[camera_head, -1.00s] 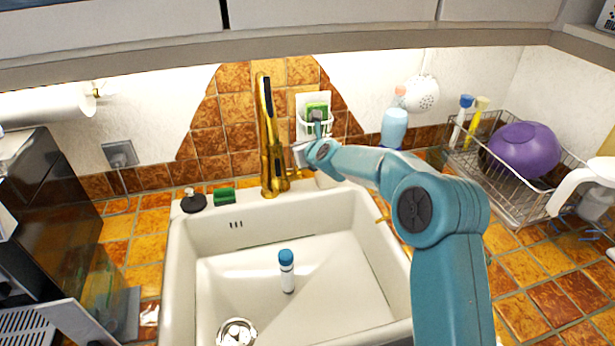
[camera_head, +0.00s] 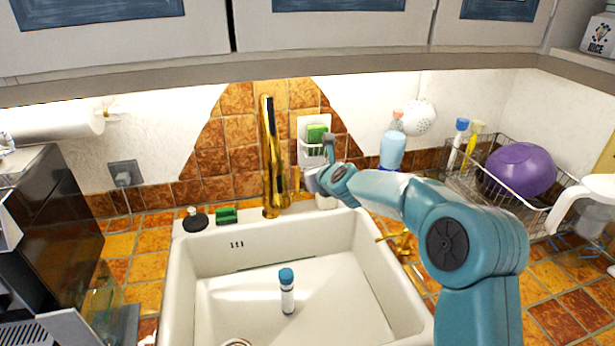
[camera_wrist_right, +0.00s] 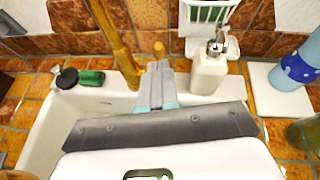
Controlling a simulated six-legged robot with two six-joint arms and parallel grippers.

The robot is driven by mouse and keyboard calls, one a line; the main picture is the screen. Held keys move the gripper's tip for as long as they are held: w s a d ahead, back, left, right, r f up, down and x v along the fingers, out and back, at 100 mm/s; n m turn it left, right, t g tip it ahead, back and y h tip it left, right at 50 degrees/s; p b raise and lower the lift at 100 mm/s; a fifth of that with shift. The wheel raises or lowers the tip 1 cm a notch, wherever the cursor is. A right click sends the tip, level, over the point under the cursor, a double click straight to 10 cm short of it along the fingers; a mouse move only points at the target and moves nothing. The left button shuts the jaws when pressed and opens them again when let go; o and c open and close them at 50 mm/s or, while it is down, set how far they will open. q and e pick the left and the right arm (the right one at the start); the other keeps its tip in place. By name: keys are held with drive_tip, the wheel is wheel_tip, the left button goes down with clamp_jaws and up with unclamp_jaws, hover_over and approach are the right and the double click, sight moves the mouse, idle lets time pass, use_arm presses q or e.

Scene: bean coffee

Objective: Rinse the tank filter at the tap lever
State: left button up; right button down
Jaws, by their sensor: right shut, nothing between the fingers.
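A small white cylinder with a blue cap (camera_head: 287,290), which appears to be the tank filter, stands upright in the white sink (camera_head: 205,285). The tall gold tap (camera_head: 270,160) rises behind the sink, also in the wrist view (camera_wrist_right: 112,38). Its short gold lever (camera_wrist_right: 159,49) stands to the right of the spout. My right gripper (camera_wrist_right: 160,68) is shut and empty, its fingertips close to the lever; I cannot tell if they touch. In the head view the right gripper (camera_head: 313,181) is beside the tap, partly hidden by its arm. No water shows. My left gripper is not in view.
A white soap dispenser (camera_wrist_right: 208,70) stands right of my right gripper. A sponge holder (camera_head: 314,150) hangs above. A green sponge (camera_head: 226,215) and dark round item (camera_head: 195,221) lie on the left rim. A blue bottle (camera_head: 392,150) and dish rack (camera_head: 510,205) are at right.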

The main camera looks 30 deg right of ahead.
drive_tip(key=s+r+p, duration=0.5)
drive_tip(key=r+p, duration=0.1)
drive_tip(key=r, duration=0.4)
drive_tip(key=shift+a, duration=0.1)
idle(0.3)
drive_tip(key=shift+s+r, duration=0.1)
